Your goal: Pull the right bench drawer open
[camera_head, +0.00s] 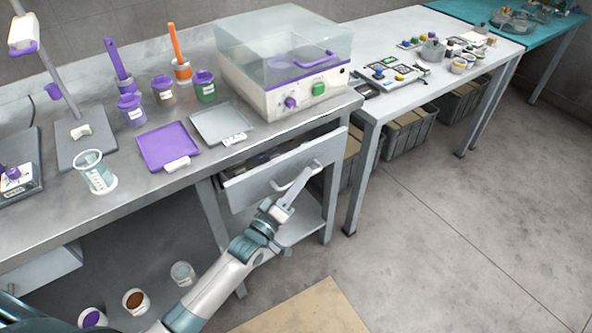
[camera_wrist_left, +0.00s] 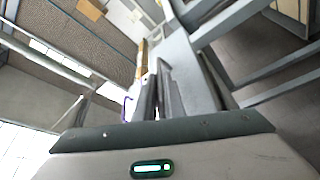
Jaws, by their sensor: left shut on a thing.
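The right bench drawer (camera_head: 245,187) stands partly open below the grey bench (camera_head: 205,165), with its light front pulled forward of the bench edge. A strip of its inside, with some contents, shows behind the front. In the left wrist view, the two fingers (camera_wrist_left: 158,95) are close together, and the grip itself is hard to make out. My right gripper is in neither view.
On the bench stand a clear-lidded machine (camera_head: 290,97), a purple tray (camera_head: 168,146), a grey tray (camera_head: 221,123) and several jars. Cups stand below at the lower left. A cardboard-coloured mat (camera_head: 300,312) lies on the floor. The floor at right is clear.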

